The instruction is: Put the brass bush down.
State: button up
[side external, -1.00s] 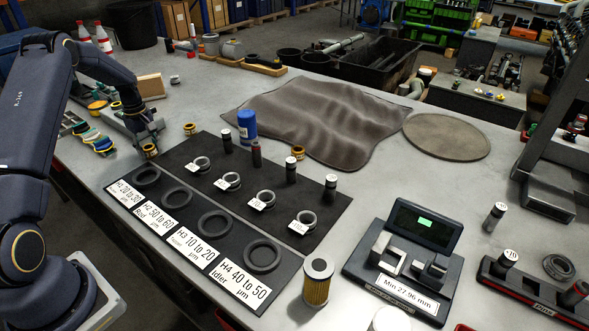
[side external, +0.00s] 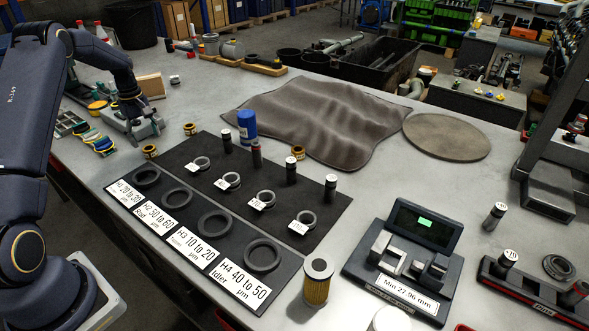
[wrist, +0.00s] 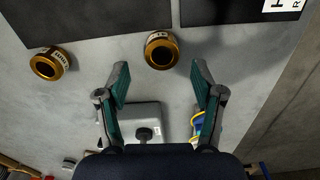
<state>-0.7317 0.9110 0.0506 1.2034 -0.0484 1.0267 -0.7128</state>
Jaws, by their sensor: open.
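A brass bush (side external: 150,151) stands upright on the bare grey bench, just off the mat's far-left corner. It also shows in the wrist view (wrist: 161,49), with a pale label on it, ahead of my fingertips and untouched. My gripper (wrist: 159,76) is open and empty, with a finger on either side of the view. In the side view my gripper (side external: 145,128) is behind the bush, apart from it. A second brass bush (side external: 190,128) stands farther back and shows at left in the wrist view (wrist: 48,63). A third bush (side external: 298,152) stands by the mat's far edge.
The black mat (side external: 215,162) holds dark rings, white label cards and several dark pins. A grey cloth (side external: 320,115) lies behind it. Coloured rings (side external: 96,140) and a wooden block (side external: 151,86) sit near my gripper. Bare bench lies around the bush.

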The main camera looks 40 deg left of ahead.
aim_at(150, 147)
notch_tip(150, 147, up, 12)
jog(key=d+r+m+t, duration=0.1)
jog(key=d+r+m, duration=0.2)
jog(key=d+r, duration=0.5)
jog(key=s+d+r+m+t, duration=0.15)
jog(key=d+r+m, duration=0.25)
jog(key=d, duration=0.8)
jog(key=s+d+m+t, duration=0.2)
jog(key=s+d+m, duration=0.5)
jog(key=s+d, duration=0.6)
jog(key=shift+s+d+m, duration=0.2)
jog(key=shift+d+m, duration=0.2)
jog(key=shift+d, duration=0.45)
jog(key=shift+o, duration=0.5)
jog(key=s+d+f, duration=0.1)
jog(key=s+f+m, duration=0.1)
jog(key=s, duration=0.1)
jog(key=s+d+f+m+t, duration=0.1)
jog(key=shift+s+d, duration=0.2)
jog(key=shift+d, duration=0.1)
jog(key=shift+m, duration=0.4)
